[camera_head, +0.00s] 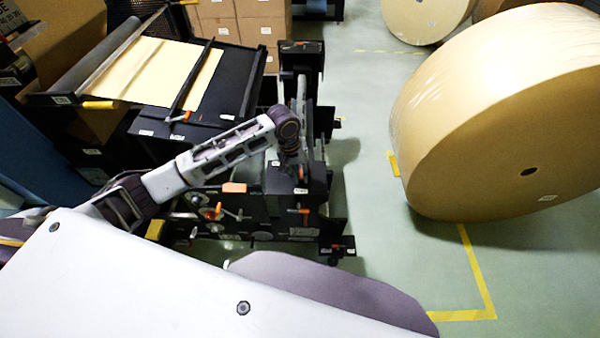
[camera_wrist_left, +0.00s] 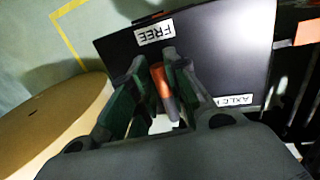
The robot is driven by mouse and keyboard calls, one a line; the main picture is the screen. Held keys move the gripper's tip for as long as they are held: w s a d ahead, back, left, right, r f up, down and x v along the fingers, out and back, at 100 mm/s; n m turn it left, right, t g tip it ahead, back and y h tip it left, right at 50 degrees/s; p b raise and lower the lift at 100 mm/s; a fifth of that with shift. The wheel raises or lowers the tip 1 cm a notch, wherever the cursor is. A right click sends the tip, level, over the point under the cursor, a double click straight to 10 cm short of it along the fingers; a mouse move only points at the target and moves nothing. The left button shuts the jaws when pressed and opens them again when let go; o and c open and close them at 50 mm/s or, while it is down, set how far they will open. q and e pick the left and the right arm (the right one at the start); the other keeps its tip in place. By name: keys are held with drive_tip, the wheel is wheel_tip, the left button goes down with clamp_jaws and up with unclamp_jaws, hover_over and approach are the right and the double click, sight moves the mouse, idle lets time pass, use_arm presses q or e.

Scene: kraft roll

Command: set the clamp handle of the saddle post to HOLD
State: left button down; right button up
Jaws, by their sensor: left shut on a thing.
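The clamp handle (camera_wrist_left: 160,82) has an orange grip and stands between the two green-grey fingers of my left gripper (camera_wrist_left: 161,66) in the left wrist view. The fingers are shut on it. It points toward a white FREE label (camera_wrist_left: 155,32) on the dark plate of the saddle post (camera_wrist_left: 240,45). A label reading AXLE (camera_wrist_left: 234,100), partly hidden, is at the right. No HOLD label shows. In the head view my left gripper (camera_head: 294,165) reaches down over the black saddle post (camera_head: 316,185) and hides the handle there. My right gripper is out of view.
A large kraft roll (camera_head: 500,110) stands on the green floor at the right, with yellow floor tape (camera_head: 475,270) by it. A black machine with a cream sheet (camera_head: 160,72) is at the left. Cardboard boxes (camera_head: 240,22) are behind. The floor between post and roll is free.

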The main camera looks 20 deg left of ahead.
use_arm(q)
drive_tip(key=shift+a+m, duration=0.1)
drive_tip(key=shift+m, duration=0.2)
drive_tip(key=m, duration=0.1)
drive_tip(key=a+m, duration=0.1)
drive_tip(key=m, duration=0.1)
drive_tip(key=shift+m+g, duration=0.3)
drive_tip(key=shift+g, duration=0.1)
drive_tip(key=m, duration=0.2)
drive_tip(key=a+m, duration=0.1)
drive_tip(key=m, duration=0.1)
drive_tip(key=shift+w+g, duration=0.3)
drive_tip(key=shift+g, duration=0.1)
drive_tip(key=m, duration=0.3)
drive_tip(key=w+a+m, duration=0.1)
drive_tip(key=m, duration=0.1)
drive_tip(key=shift+g+y, duration=0.4)
drive_tip(key=shift+w+a+m+y, duration=0.1)
drive_tip(key=shift+w+m+y, duration=0.15)
drive_tip(key=shift+m, duration=0.85)
drive_tip(key=shift+w+a+m+y, duration=0.15)
drive_tip(key=shift+w+m, duration=0.2)
drive_tip(key=shift+m, duration=0.75)
drive_tip(key=shift+d, duration=0.1)
drive_tip(key=c, duration=1.4)
unclamp_jaws()
drive_tip(key=shift+r, duration=0.15)
